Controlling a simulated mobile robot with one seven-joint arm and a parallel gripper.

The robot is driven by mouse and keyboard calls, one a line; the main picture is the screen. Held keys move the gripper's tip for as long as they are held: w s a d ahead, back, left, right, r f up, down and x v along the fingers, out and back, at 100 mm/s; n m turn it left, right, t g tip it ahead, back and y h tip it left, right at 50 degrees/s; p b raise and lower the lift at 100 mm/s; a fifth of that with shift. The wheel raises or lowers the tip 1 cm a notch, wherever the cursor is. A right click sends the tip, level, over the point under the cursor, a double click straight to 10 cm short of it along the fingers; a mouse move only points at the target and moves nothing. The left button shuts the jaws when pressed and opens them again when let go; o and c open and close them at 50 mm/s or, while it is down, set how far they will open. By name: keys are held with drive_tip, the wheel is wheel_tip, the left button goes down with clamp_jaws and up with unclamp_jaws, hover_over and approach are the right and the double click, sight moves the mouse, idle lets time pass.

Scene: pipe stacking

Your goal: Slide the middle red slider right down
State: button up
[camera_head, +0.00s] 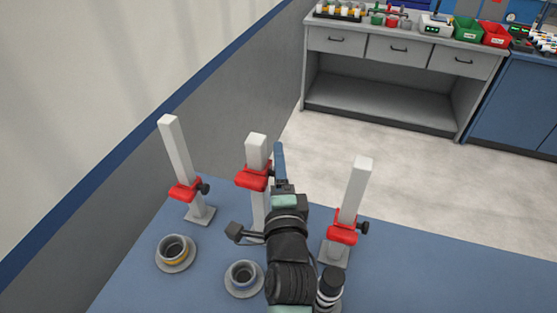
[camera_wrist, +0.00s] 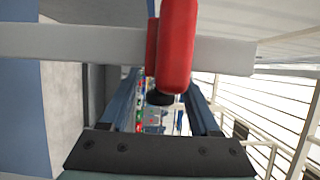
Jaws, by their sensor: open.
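Three upright white posts each carry a red slider with a black knob. The middle red slider (camera_head: 252,178) sits high on the middle white post (camera_head: 257,146), well above the table. My gripper (camera_head: 279,150) is beside that post on its right, and its blue finger overlaps the slider's right side in the head view. In the wrist view, the red slider (camera_wrist: 176,45) and the white post (camera_wrist: 75,42) lie straight ahead. My open gripper (camera_wrist: 162,85) has its fingers on either side of the black knob (camera_wrist: 160,98). Contact cannot be told.
The left slider (camera_head: 185,191) and right slider (camera_head: 342,232) sit low on their posts. Ringed pipe pieces (camera_head: 175,262) and (camera_head: 244,292) stand on the blue table (camera_head: 420,280). A dark cylinder (camera_head: 330,285) stands right of my arm. A workbench (camera_head: 385,95) is far behind.

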drive_tip(key=shift+w, duration=0.3)
clamp_jaws()
idle(1.3)
